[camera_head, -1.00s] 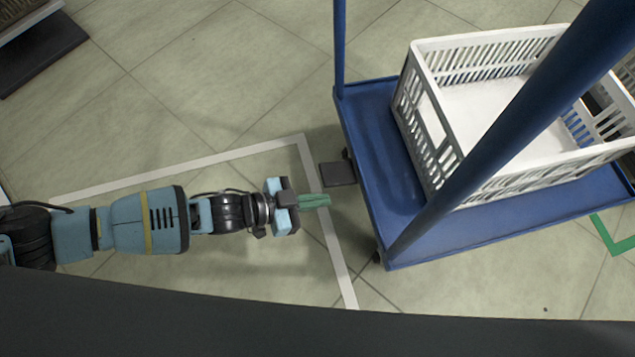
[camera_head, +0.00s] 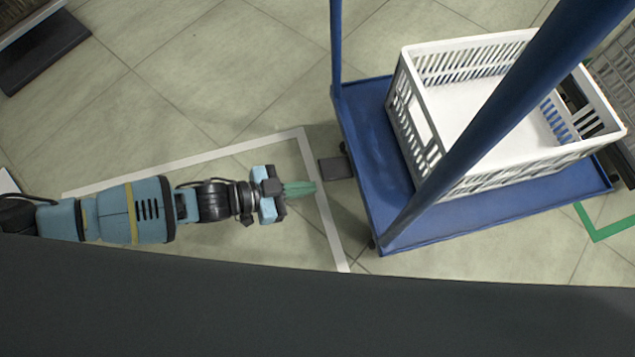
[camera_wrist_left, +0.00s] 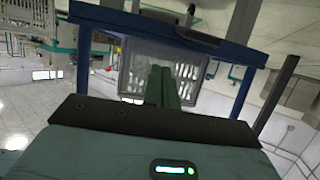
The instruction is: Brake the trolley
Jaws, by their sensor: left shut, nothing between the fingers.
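The blue trolley (camera_head: 362,130) stands at the right of the head view. A flat dark pedal (camera_head: 334,168) sticks out from its left side, low near the floor. My left gripper (camera_head: 304,188) has green fingers, shut and empty. In the head view its tips lie just left of and slightly below the pedal; I cannot tell the height gap between them. In the left wrist view the shut fingers (camera_wrist_left: 162,88) point toward the blue trolley frame (camera_wrist_left: 160,27) and the grey crate. My right gripper is not in view.
A white slatted crate (camera_head: 430,150) sits on the trolley deck. A blue post (camera_head: 470,150) rises across the near side. White tape (camera_head: 322,205) marks the floor under my left gripper, and green tape (camera_head: 600,232) lies at the right.

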